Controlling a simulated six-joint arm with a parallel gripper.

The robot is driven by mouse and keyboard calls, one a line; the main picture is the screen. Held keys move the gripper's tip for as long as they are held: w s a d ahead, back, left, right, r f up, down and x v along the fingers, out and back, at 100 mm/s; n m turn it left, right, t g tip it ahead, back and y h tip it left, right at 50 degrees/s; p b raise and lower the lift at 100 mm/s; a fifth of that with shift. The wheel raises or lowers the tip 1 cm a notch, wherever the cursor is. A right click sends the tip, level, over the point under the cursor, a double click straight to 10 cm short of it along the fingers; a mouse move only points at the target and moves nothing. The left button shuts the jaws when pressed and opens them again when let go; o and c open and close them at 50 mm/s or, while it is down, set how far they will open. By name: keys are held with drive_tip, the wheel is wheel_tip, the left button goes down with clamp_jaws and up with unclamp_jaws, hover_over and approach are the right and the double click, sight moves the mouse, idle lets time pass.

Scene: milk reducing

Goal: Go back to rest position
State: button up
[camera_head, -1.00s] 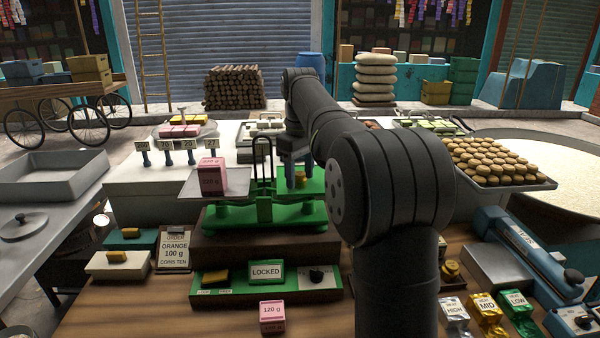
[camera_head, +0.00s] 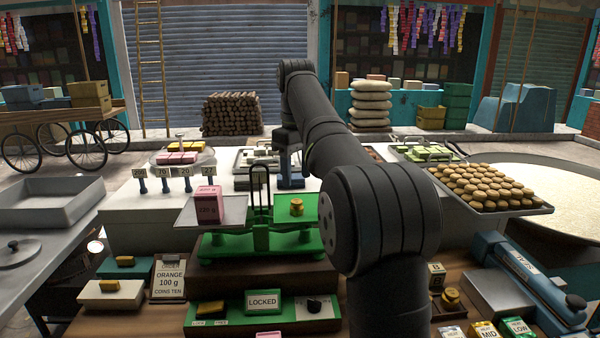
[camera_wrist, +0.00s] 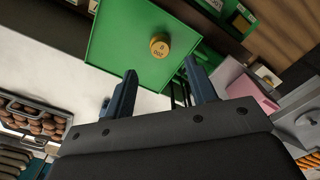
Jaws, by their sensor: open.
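My gripper (camera_head: 290,180) is raised behind the green balance scale (camera_head: 262,242), partly hidden by my own arm. In the wrist view its two fingers (camera_wrist: 160,92) are apart with nothing between them. A small brass weight (camera_head: 296,207) stands on the scale's green right pan (camera_head: 308,212); it also shows in the wrist view (camera_wrist: 160,46), beyond the fingertips. A pink block (camera_head: 207,205) stands on the grey left pan (camera_head: 233,209).
A green panel with a LOCKED sign (camera_head: 263,302) lies in front of the scale. A tray of round brown sweets (camera_head: 490,190) and a large pan of white liquid (camera_head: 560,190) are at right. Several numbered tags (camera_head: 164,172) stand at back left.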

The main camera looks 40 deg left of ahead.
sight(297, 201)
drive_tip(key=shift+f, duration=0.1)
wheel_tip(297, 201, down, 8)
drive_tip(key=shift+r, duration=0.15)
wheel_tip(297, 201, up, 3)
drive_tip(key=shift+r, duration=0.55)
drive_tip(key=shift+w+d+r, duration=0.1)
drive_tip(key=shift+d+r, duration=0.15)
drive_tip(key=shift+r, duration=0.05)
